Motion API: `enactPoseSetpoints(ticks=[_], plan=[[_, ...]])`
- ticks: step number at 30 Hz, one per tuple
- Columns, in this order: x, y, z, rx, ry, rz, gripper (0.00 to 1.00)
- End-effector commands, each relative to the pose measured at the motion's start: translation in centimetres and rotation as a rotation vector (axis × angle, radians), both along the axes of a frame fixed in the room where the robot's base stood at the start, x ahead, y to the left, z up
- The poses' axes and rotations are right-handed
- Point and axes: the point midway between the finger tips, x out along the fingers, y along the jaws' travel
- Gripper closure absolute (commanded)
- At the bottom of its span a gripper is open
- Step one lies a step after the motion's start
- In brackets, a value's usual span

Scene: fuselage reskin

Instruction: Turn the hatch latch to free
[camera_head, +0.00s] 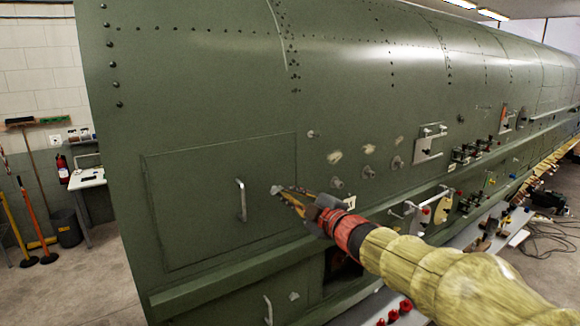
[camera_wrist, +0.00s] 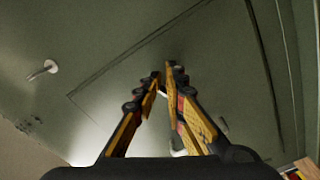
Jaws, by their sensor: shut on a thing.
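The hatch (camera_head: 185,215) is a green rectangular panel in the fuselage side, flush in its outline, with a pale upright bar handle (camera_head: 241,200). The small grey latch (camera_head: 276,189) is at the hatch's right edge, at my fingertips. My gripper (camera_head: 284,192) reaches in from the right and is shut on the latch. In the wrist view, my two yellow and black fingers (camera_wrist: 163,82) converge over the hatch corner and hide most of the latch. The latch's exact angle cannot be told. The hatch seam (camera_wrist: 120,55) shows beyond the fingers.
A pale knob (camera_head: 337,183) and several other fittings stick out of the skin right of the hatch. A second handle (camera_head: 268,310) is below on a lower panel. A bin (camera_head: 67,228) and a desk (camera_head: 88,179) stand at the left wall. The floor at left is mostly clear.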

Motion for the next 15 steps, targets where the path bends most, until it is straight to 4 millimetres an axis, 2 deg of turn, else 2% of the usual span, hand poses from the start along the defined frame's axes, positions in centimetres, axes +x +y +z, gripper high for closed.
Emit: enactPoseSetpoints(ticks=[1,15], plan=[[-0.2,-0.2,1.3,0.007,-0.017,0.000,1.00],[-4.1,-3.0,0.3,0.001,-0.005,-0.003,1.00]])
